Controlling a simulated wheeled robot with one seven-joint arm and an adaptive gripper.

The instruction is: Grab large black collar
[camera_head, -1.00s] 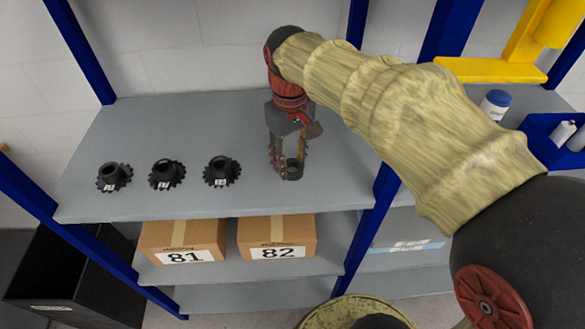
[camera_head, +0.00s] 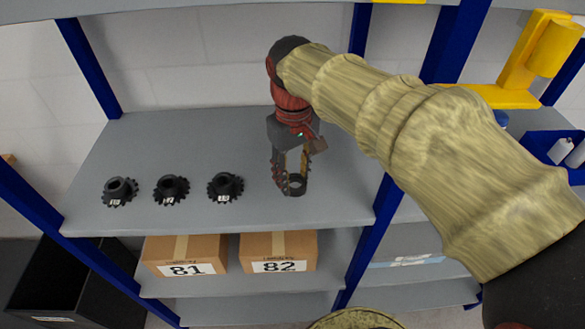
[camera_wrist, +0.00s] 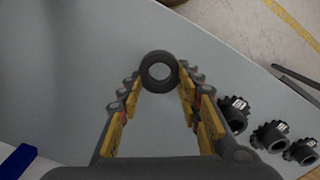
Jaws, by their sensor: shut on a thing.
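The large black collar (camera_wrist: 160,71) is a dark ring in the wrist view, held between the two fingertips, with its hole facing the camera. In the head view the collar (camera_head: 296,185) is at the lower end of my gripper (camera_head: 291,172), over the right part of the grey shelf. My gripper (camera_wrist: 158,78) is shut on the collar, one finger on each side of it. Whether the collar touches the shelf or hangs just above it, I cannot tell.
Three black gears (camera_head: 121,191), (camera_head: 171,189), (camera_head: 225,187) with white labels stand in a row left of my gripper on the shelf (camera_head: 150,140). Boxes 81 (camera_head: 186,256) and 82 (camera_head: 278,251) are on the shelf below. A blue post (camera_head: 385,200) is to the right.

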